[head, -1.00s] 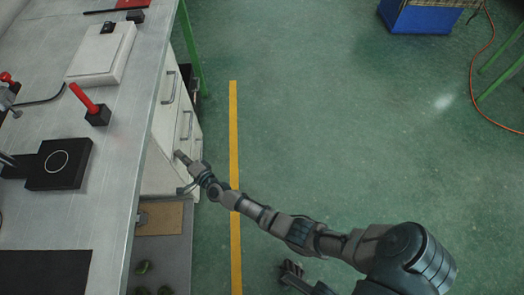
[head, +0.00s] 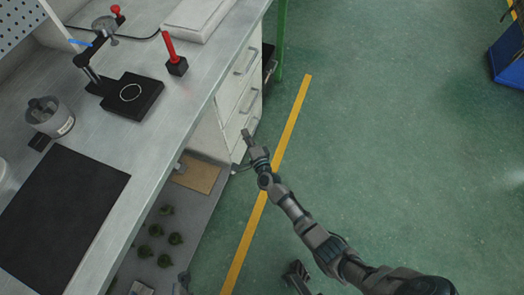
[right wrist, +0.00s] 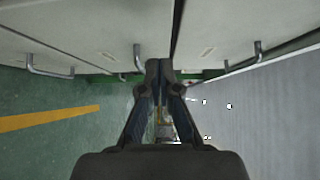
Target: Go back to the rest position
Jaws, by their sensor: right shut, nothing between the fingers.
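My right gripper (head: 247,138) is in the lower middle of the head view, its arm coming in from the bottom right. It is beside the lower front of the white drawer cabinet (head: 228,112), below the workbench top. In the right wrist view its two fingers (right wrist: 160,68) are together and empty, pointing at the pale drawer fronts (right wrist: 215,28). Bar handles show on both sides of the fingers. I cannot tell whether the fingertips touch the cabinet.
The metal workbench (head: 150,148) fills the left, with a black mat (head: 62,215), a black stand base (head: 132,97), a red-handled tool (head: 170,48) and a grey pot (head: 48,118). Green lumps (head: 155,230) lie on the lower shelf.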

